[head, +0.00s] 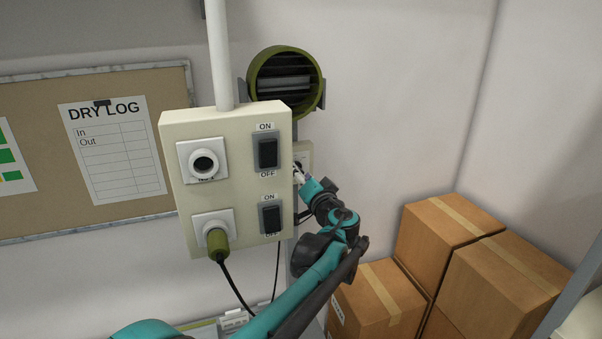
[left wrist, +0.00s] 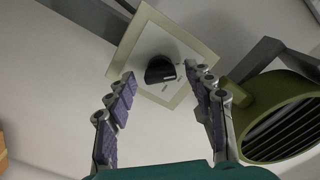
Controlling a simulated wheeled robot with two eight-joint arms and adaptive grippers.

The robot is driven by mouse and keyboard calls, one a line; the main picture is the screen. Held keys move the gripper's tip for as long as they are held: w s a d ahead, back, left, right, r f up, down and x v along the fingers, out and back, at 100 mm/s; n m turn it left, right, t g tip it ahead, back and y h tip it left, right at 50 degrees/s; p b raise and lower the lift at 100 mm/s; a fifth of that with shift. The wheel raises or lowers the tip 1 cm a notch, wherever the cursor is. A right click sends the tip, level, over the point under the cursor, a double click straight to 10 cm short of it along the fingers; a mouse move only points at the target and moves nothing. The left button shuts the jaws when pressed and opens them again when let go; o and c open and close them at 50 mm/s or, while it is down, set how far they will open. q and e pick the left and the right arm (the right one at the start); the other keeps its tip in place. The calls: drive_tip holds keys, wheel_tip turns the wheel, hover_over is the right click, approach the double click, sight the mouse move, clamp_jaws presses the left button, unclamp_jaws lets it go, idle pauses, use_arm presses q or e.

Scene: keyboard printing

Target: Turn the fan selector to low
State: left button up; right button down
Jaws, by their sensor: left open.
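The fan selector is a black knob (left wrist: 160,69) on a pale square plate (left wrist: 143,36) fixed to the wall. In the head view its plate (head: 306,149) shows only partly, behind the switch box's right edge and my gripper. My left gripper (head: 299,174) is in front of the selector. In the left wrist view the left gripper (left wrist: 159,74) is open, with one finger on each side of the knob. The fingers look apart from the knob; the depth gap is hard to tell. Setting marks are too small to read. My right gripper is not in view.
A cream switch box (head: 226,125) with two rocker switches and two sockets stands just left of the gripper. A green round fan (head: 287,82) is on the wall above; it also shows in the left wrist view (left wrist: 238,92). Cardboard boxes (head: 436,228) are stacked at right.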

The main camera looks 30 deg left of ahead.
use_arm(q)
drive_tip(key=c, duration=1.1)
drive_tip(key=shift+m, duration=0.3)
drive_tip(key=shift+m+b, duration=0.5)
drive_tip(key=shift+m, duration=3.5)
drive_tip(key=o, duration=1.1)
